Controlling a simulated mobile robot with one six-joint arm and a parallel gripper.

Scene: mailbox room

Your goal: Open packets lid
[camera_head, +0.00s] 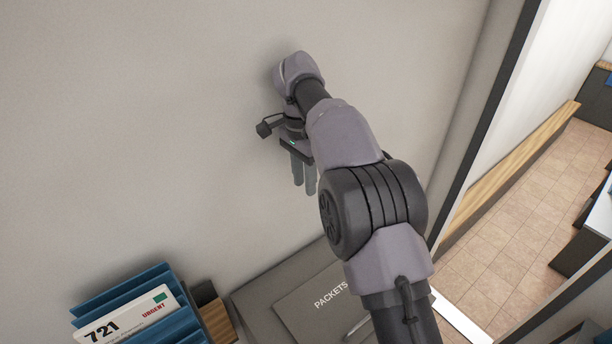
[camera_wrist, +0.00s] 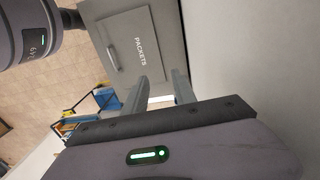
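The grey packets lid (camera_head: 300,308) is a flat panel marked PACKETS on top of a grey box (camera_head: 258,298), at the bottom of the head view. It looks shut. A light bar handle (camera_head: 357,326) shows near its front edge, partly hidden by my arm. In the wrist view the lid (camera_wrist: 122,38) is at the upper middle, with its handle (camera_wrist: 112,58) along the left edge. My gripper (camera_head: 304,190) points downward beside the wall, above and apart from the lid. Its two fingers (camera_wrist: 158,84) are parted with nothing between them.
A blue letter rack (camera_head: 150,275) with a white 721 URGENT envelope (camera_head: 128,318) stands left of the box, by a wooden block (camera_head: 217,322). The plain wall (camera_head: 150,120) is close behind my gripper. Tiled floor (camera_head: 500,250) lies open at the right.

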